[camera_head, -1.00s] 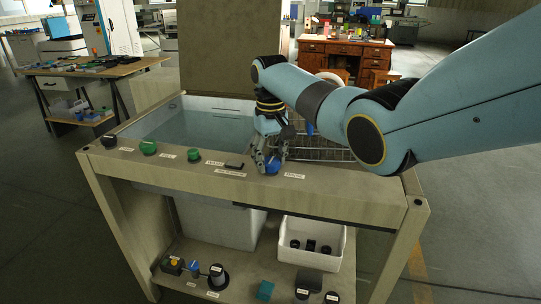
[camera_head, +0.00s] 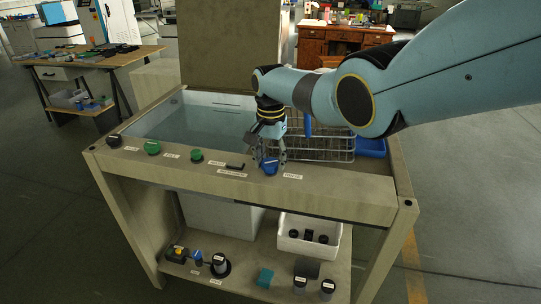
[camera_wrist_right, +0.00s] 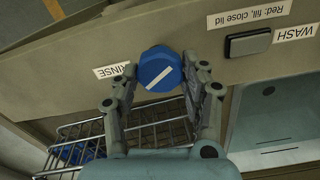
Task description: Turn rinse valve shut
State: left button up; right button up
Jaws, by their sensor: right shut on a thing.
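The rinse valve is a round blue knob (camera_head: 270,168) on the front rail of the wash bench, beside a small white label. In the right wrist view the blue knob (camera_wrist_right: 158,68) has a white diagonal stripe on its face, and the label beside it (camera_wrist_right: 112,70) reads RINSE. My right gripper (camera_head: 270,160) reaches down to the knob from behind. Its two fingers (camera_wrist_right: 159,75) stand on either side of the knob and are shut on it. My left gripper is in neither view.
The front rail also carries a black knob (camera_head: 114,141), two green knobs (camera_head: 152,147) and a dark WASH switch (camera_wrist_right: 262,43). A wire basket (camera_head: 325,146) stands behind the rail, right of the water tank (camera_head: 195,120). A white bin (camera_head: 309,238) sits on the lower shelf.

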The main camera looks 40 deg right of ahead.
aim_at(271, 162)
jog(key=m, duration=0.3)
jog(key=shift+m+p, duration=0.3)
jog(key=shift+p, duration=0.05)
jog(key=shift+m, duration=1.5)
jog(key=o, duration=1.2)
jog(key=shift+c, duration=0.2)
notch_tip(271, 162, up, 12)
